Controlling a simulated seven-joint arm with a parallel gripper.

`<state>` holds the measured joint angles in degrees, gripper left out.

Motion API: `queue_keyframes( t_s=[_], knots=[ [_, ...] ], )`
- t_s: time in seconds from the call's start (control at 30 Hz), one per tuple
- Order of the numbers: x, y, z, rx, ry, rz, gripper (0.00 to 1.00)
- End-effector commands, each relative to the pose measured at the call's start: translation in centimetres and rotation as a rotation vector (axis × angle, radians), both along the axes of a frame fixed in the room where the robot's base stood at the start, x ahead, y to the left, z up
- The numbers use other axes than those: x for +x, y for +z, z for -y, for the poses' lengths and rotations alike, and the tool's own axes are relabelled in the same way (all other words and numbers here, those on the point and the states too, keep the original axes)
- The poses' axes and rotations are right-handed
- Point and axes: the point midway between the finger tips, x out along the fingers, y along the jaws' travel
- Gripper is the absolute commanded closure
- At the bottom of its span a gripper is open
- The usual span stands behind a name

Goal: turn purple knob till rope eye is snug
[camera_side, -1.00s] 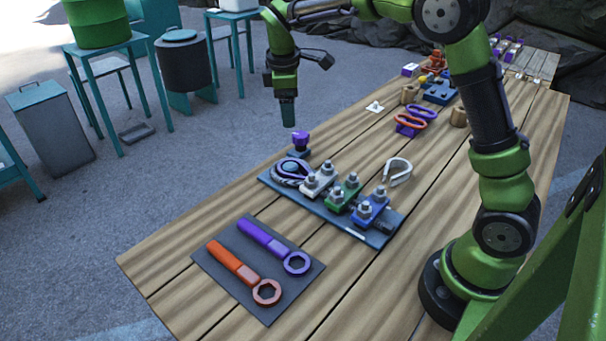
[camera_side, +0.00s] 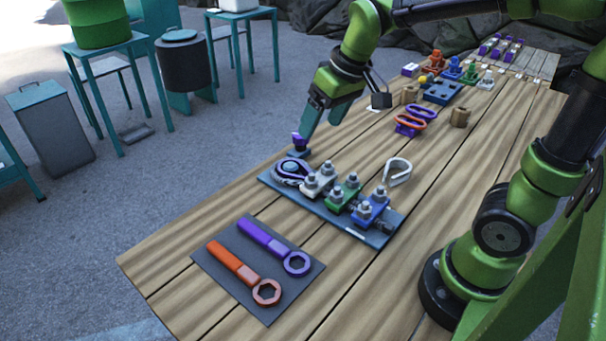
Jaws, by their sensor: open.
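The purple knob (camera_side: 297,138) stands on a small dark base at the far left corner of the dark blue board (camera_side: 345,226). The rope eye (camera_side: 290,172), a dark loop around a blue-grey centre, lies on the board just in front of the knob. My gripper (camera_side: 304,142) is tilted, with its teal fingers reaching down to the knob from the upper right. The fingers overlap the knob's right side in this view. It is open, and I cannot tell whether it touches the knob.
White, green and blue clamps (camera_side: 344,193) with bolts stand on the board. A metal thimble (camera_side: 398,170) lies behind them. Purple and orange wrenches (camera_side: 258,262) rest on a dark mat in front. Purple and orange rings (camera_side: 410,122) lie further back. The table's left edge is near the knob.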

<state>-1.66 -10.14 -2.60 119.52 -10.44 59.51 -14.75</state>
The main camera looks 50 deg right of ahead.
Motion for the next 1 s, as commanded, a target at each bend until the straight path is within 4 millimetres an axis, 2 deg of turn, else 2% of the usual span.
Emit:
queue_keyframes(
  t_s=[0.3,0.4,0.47,0.57,0.6,0.7,0.8,0.9,1.0],
  knots=[
    [-0.1,0.0,0.0,0.003,-0.006,0.001,0.22],
    [0.0,-0.5,1.0,0.002,-0.035,-0.014,0.22],
    [0.6,-1.3,2.5,0.002,-0.078,-0.038,0.22],
    [3.1,-2.4,6.4,0.01,-0.147,-0.074,0.22],
    [4.4,-2.8,8.4,0.009,-0.139,-0.084,0.22],
    [7.7,-3.9,13.6,0.011,-0.042,-0.084,0.22],
    [10.1,-4.3,17.6,0.004,0.115,-0.047,0.22],
    [11.8,-4.1,19.6,-0.019,0.275,0.005,0.22],
    [13.0,-3.0,19.4,-0.057,0.423,0.054,0.22]
  ],
)
